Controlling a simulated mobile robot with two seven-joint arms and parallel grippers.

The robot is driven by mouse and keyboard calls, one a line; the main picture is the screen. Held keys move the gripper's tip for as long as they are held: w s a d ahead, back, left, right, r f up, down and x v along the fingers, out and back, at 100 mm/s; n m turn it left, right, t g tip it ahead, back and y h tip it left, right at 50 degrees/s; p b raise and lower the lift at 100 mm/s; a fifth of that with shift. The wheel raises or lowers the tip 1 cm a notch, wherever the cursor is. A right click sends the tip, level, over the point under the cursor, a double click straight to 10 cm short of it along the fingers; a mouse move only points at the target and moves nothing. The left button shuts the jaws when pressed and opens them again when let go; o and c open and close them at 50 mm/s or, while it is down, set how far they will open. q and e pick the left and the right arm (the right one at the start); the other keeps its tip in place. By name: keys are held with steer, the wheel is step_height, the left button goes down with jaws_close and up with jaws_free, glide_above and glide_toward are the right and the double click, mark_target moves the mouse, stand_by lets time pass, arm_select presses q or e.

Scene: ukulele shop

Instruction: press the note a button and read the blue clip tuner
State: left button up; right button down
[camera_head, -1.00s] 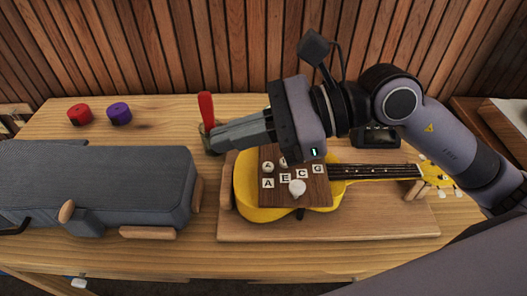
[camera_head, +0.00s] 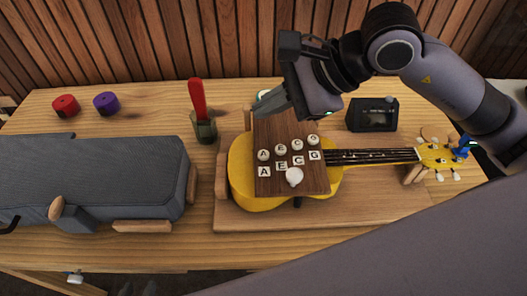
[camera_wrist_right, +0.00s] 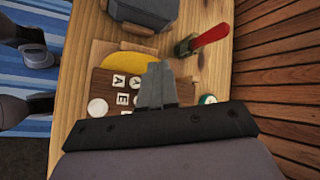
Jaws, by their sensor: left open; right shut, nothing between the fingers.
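A yellow ukulele (camera_head: 256,203) lies on a wooden base, its neck pointing right. A brown board (camera_head: 287,130) on its body carries a row of round buttons above letter tiles A, E, C, G. The A button (camera_head: 263,155) is leftmost, above its A tile (camera_head: 264,171). The blue clip tuner (camera_head: 462,148) sits on the headstock; its reading is too small to make out. My right gripper (camera_head: 262,112) is shut and empty, above the back left edge of the board. In the right wrist view its fingers (camera_wrist_right: 155,68) partly cover the board (camera_wrist_right: 104,84).
A cup (camera_head: 204,130) with a red-handled tool stands left of the board. A dark display box (camera_head: 372,116) stands behind the neck. A grey case (camera_head: 95,175) fills the table's left side. Red (camera_head: 66,105) and purple (camera_head: 106,103) rolls lie behind it.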

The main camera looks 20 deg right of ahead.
steer(key=b, duration=0.4)
glide_above(268, 156)
step_height(268, 156, down, 7)
steer(key=shift+f, duration=0.1)
steer(key=shift+f+b, duration=0.4)
steer(key=shift+b, duration=0.2)
stand_by(1.3)
steer(key=shift+f+b, duration=0.4)
steer(key=shift+b, duration=0.3)
steer(key=shift+f+b, duration=0.55)
steer(key=shift+b, duration=0.15)
stand_by(0.5)
steer(key=shift+r, duration=0.2)
steer(key=shift+r+p, duration=0.45)
steer(key=shift+r, duration=0.35)
